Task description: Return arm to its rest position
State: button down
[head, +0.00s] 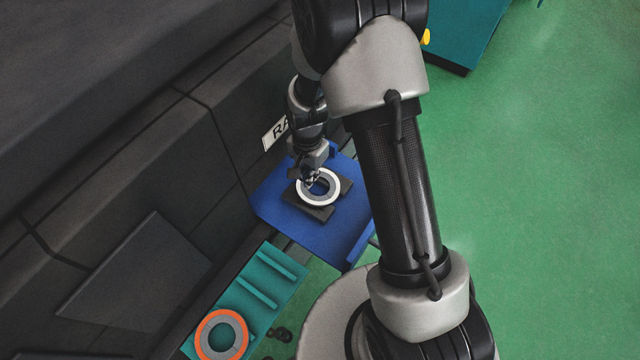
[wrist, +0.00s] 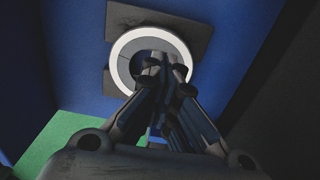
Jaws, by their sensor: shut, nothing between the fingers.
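My gripper (head: 313,181) is over the blue tray, at the white-rimmed ring. In the wrist view my gripper (wrist: 160,75) has its fingertips together in front of the ring's opening, with nothing between them. The white-rimmed flanged ring (head: 333,197) sits on a dark block on the blue tray; it also shows in the wrist view (wrist: 122,48). I cannot tell whether the fingertips are inside the opening or above it. My arm reaches from the lower right up and over to the tray.
The blue tray (head: 278,205) stands against a dark machine (head: 130,150) with a lettered plate. A teal rack (head: 235,292) with an orange-rimmed ring (head: 206,345) is at lower left. A teal cabinet (head: 468,30) stands at the top. Green floor (head: 550,180) on the right is clear.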

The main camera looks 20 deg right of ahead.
dwell(0.3)
jog(key=shift+r, duration=0.35)
jog(key=s+d+r+n+t, duration=0.1)
jog(key=s+r+n, duration=0.15)
jog(key=r, duration=0.75)
jog(key=s+d+r+n+t, duration=0.15)
jog(key=s+r, duration=0.25)
jog(key=r, duration=0.6)
jog(key=s+r+n+t+b, duration=0.1)
jog(key=s+r+n, duration=0.5)
jog(key=s, duration=0.9)
notch_tip(320, 180, up, 3)
jog(key=shift+d+f+t, duration=0.1)
jog(key=shift+d+t, duration=0.25)
jog(key=shift+t, duration=0.2)
jog(key=c, duration=2.3)
grip_release()
